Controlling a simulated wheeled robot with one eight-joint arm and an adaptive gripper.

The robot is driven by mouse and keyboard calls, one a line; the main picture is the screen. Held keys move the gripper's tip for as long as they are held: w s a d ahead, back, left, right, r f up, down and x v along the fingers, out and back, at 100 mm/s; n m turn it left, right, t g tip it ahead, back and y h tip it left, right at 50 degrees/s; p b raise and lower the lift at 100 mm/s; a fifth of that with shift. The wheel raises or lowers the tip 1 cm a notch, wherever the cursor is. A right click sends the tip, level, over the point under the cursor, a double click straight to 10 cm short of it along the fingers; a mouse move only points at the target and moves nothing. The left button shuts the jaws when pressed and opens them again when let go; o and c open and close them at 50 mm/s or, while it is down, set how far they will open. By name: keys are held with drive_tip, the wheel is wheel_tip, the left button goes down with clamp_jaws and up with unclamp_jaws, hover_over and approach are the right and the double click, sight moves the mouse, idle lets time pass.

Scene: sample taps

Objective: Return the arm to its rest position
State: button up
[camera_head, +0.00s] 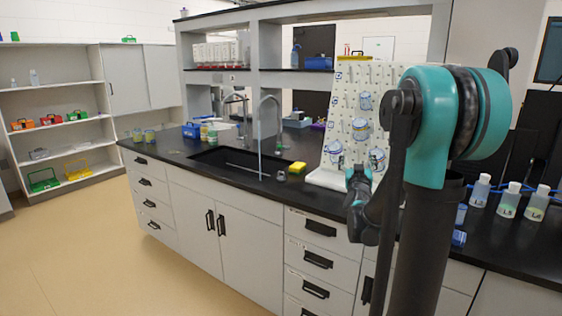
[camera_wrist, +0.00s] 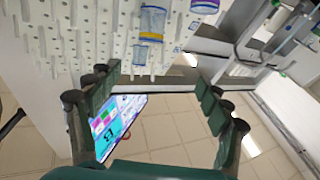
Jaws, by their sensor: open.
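My gripper (camera_wrist: 158,92) is open in the wrist view, with its two dark green fingers apart and nothing between them. In the head view my arm rises on the right, and the end of it (camera_head: 358,185) is in front of the pegboard, partly hidden behind my own arm links. The wrist view is turned over and shows the pegboard close by at the upper left.
A white pegboard (camera_head: 352,113) with hanging beakers stands on the black counter. Labelled bottles (camera_head: 509,199) stand at right. Floor at left is clear.

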drive_tip(key=s+a+f+n+g+y, duration=0.2)
drive_tip(key=s+a+f+g+y, duration=0.45)
drive_tip(key=s+f, duration=0.7)
drive_tip(key=s+a+f+g+h, duration=0.1)
drive_tip(key=s+f+g, duration=0.3)
drive_tip(key=s+f, duration=0.3)
drive_tip(key=s+f+g+h, duration=0.1)
drive_tip(key=s+f+g, duration=0.4)
drive_tip(key=s, duration=0.9)
wheel_tip(320, 180, down, 3)
drive_tip(key=shift+a+f+m, duration=0.2)
drive_tip(key=shift+a+m, duration=0.2)
drive_tip(key=shift+g, duration=0.25)
